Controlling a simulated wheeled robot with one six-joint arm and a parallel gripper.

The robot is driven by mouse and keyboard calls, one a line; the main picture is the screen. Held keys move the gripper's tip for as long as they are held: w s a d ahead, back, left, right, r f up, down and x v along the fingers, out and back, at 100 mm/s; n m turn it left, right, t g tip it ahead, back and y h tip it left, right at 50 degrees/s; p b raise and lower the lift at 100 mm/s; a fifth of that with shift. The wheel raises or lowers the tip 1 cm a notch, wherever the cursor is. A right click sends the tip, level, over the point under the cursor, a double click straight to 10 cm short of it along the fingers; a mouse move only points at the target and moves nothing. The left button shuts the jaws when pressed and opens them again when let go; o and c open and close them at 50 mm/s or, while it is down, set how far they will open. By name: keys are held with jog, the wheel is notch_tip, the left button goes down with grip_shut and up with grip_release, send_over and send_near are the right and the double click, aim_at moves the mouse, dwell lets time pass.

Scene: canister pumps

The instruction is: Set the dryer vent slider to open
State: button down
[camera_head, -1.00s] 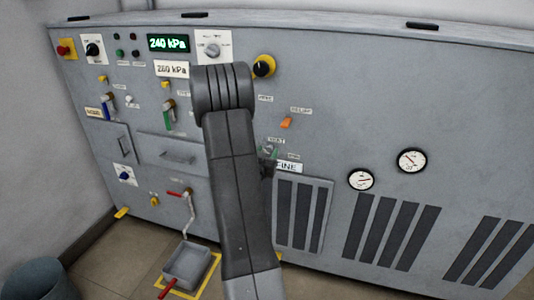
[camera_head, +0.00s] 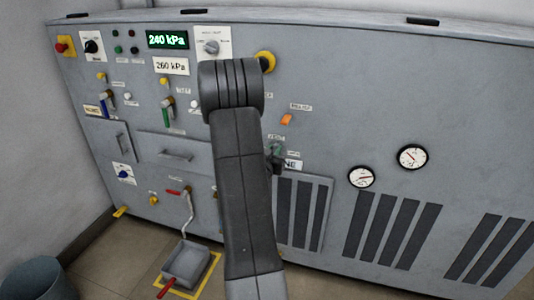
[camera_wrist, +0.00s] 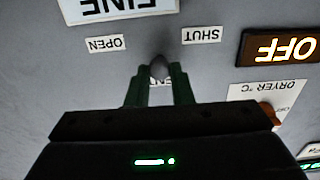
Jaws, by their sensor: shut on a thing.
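The dryer vent slider's grey knob (camera_wrist: 160,67) shows in the wrist view between the OPEN label (camera_wrist: 104,44) on the left and the SHUT label (camera_wrist: 202,35) on the right. It stands roughly midway between them. My gripper (camera_wrist: 160,78) is shut on the knob, with one dark green finger on each side. The fingers partly cover the label behind them, and the slider's track cannot be made out. In the head view my gripper (camera_head: 277,156) is at the panel, partly hidden behind my arm, and the knob is not distinguishable.
In the wrist view a lit OFF sign (camera_wrist: 283,47) and a dryer label (camera_wrist: 268,92) with an orange part (camera_wrist: 269,112) lie to the right. A FINE sign (camera_wrist: 115,8) is above. In the head view an orange switch (camera_head: 287,119) sits above my gripper.

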jog(key=shift+s+d+b, duration=0.35)
jog(key=shift+d+b, duration=0.05)
jog(key=shift+d, duration=0.55)
jog(key=shift+s+d+b, duration=0.3)
jog(key=shift+d+b, duration=0.05)
jog(key=shift+d, duration=0.55)
jog(key=c, duration=1.3)
grip_release()
jog(key=shift+d, duration=0.15)
jog(key=shift+o, duration=0.2)
jog(key=v, duration=1.3)
jog(key=shift+s, duration=0.35)
